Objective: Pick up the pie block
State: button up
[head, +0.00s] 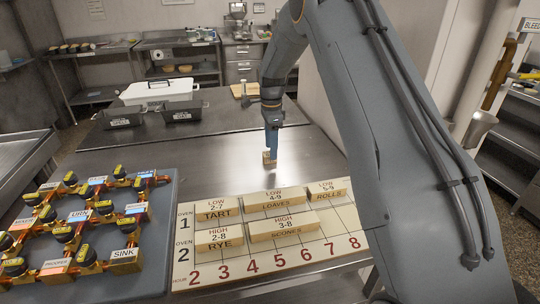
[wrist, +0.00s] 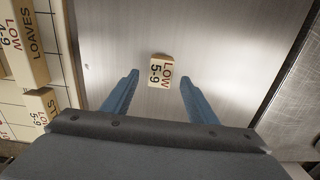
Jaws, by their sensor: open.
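A small tan wooden block (head: 268,159) stands alone on the steel counter behind the schedule board. My gripper (head: 272,148) points down over this block. In the wrist view the two blue fingers of my gripper (wrist: 160,80) are spread, with the block centred between the fingertips and a clear gap on each side. Whether the fingertips are level with the block or above it cannot be told.
The white schedule board (head: 350,244) holds blocks marked tart, loaves, rolls, rye and scones. A grey panel with brass valves and labels (head: 165,240) lies to its left. Dark bins (head: 183,112) and a white box (head: 160,91) stand farther back. The steel around the lone block is clear.

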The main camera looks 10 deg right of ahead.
jog(key=shift+f, duration=0.9)
jog(key=shift+c, duration=0.3)
jog(key=c, duration=1.1)
jog(key=shift+o, duration=0.2)
